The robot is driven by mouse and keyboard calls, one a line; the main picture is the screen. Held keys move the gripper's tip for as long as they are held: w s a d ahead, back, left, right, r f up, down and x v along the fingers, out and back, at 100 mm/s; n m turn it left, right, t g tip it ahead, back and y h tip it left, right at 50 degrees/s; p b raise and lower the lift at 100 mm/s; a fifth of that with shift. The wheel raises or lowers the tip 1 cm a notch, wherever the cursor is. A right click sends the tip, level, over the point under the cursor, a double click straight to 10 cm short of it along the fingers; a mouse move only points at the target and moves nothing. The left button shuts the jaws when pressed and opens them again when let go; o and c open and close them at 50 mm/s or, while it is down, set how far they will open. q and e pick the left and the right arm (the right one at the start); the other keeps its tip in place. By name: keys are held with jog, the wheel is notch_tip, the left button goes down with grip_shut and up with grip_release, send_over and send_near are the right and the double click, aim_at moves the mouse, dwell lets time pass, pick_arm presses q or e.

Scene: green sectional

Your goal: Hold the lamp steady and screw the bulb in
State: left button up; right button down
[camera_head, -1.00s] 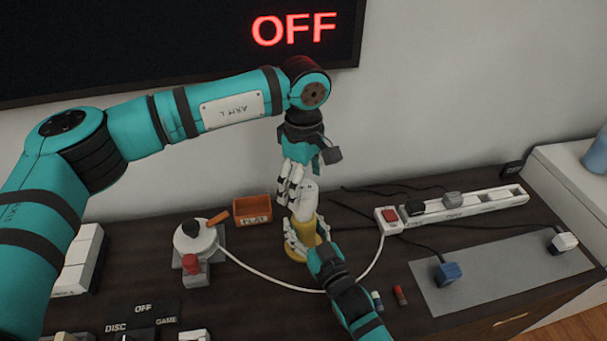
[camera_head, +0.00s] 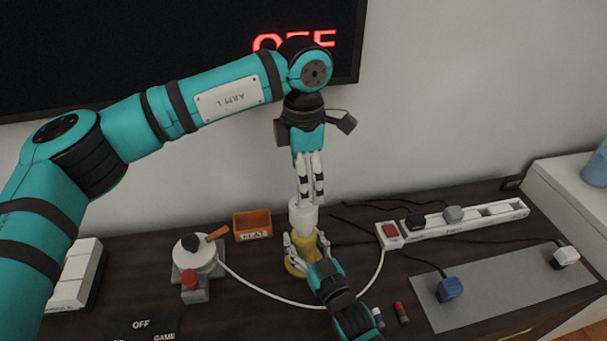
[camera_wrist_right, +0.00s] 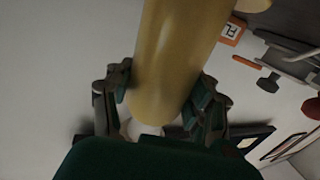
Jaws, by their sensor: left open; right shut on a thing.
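The lamp (camera_head: 304,237) stands on the dark cabinet top, with a yellow upright body on a wider yellow foot. A white bulb (camera_head: 303,217) sits at its top; its seating depth cannot be seen. My right gripper (camera_head: 305,254) is shut on the lamp's yellow body from the front. In the right wrist view, the gripper's fingers (camera_wrist_right: 160,98) lie on both sides of the yellow body (camera_wrist_right: 178,55). My left gripper (camera_head: 311,194) points down just above the bulb, its fingers open but fairly close together. Whether they touch the bulb cannot be told.
An orange box (camera_head: 252,226) stands behind left of the lamp. A white round device (camera_head: 195,254) with a red knob is at left, its cable curving past the lamp's front to a power strip (camera_head: 455,222). A grey mat (camera_head: 500,285) lies right. A dark screen is behind.

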pick_arm(q)
notch_tip(320, 180, down, 12)
dwell(0.5)
jog(key=c, duration=1.4)
jog(key=o, duration=1.4)
jog(key=shift+r, duration=0.1)
notch_tip(320, 180, up, 12)
jog(key=shift+f, duration=0.1)
pick_arm(e)
jog(key=shift+c, duration=1.9)
grip_release()
